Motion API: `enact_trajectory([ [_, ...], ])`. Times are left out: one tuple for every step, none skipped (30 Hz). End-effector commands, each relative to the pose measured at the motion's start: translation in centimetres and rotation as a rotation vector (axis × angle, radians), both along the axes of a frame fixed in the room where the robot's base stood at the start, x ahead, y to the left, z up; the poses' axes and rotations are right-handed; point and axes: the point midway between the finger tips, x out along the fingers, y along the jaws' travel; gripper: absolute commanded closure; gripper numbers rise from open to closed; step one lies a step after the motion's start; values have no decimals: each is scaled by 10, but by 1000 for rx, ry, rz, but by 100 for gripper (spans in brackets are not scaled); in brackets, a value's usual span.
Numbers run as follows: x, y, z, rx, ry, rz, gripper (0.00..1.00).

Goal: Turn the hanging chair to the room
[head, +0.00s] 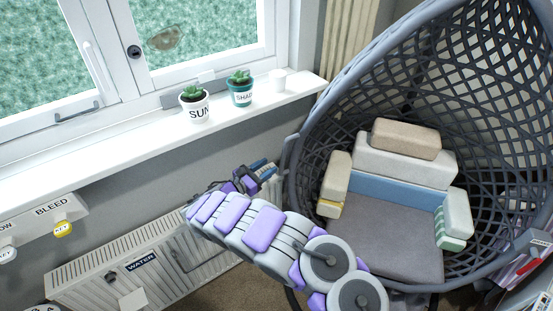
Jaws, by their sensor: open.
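The hanging chair (294,152) is a grey woven egg-shaped shell on the right of the head view, with its open side toward me. Inside it lies a grey seat cushion (385,230) with beige, white and blue blocks stacked at its back and sides. My arm reaches up from the bottom middle. My gripper (262,167) is open, with its dark and blue fingers close to the left rim of the chair. I cannot tell whether they touch the rim. Nothing shows between the fingers.
A white window sill (130,142) runs along the wall with a "SUN" pot (196,110) and a "SHADE" pot (241,94). A radiator (90,272) stands below, labelled "WATER". A "BLEED" panel (45,222) is at left. A beige curtain (349,38) hangs behind the chair.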

Motion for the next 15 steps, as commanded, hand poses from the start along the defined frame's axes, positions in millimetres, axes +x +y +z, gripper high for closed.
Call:
enact_trajectory([
  [-8,10,1,2,2,3,57],
  [-12,15,0,2,2,4,57],
  [-18,22,0,3,2,5,57],
  [-23,27,0,3,2,5,57],
  [-27,32,-1,3,2,5,57],
  [-32,37,-1,2,2,4,57],
  [-36,41,-1,2,2,3,57],
  [-39,45,-1,2,2,3,57],
  [-44,49,-2,2,3,3,57],
  [-46,52,-2,3,3,3,57],
  [-48,55,-3,3,3,3,57],
  [-51,58,-3,3,4,3,57],
  [-53,60,-3,3,4,3,57],
  [-55,62,-3,2,3,2,57],
  [-56,63,-3,2,3,2,57],
])
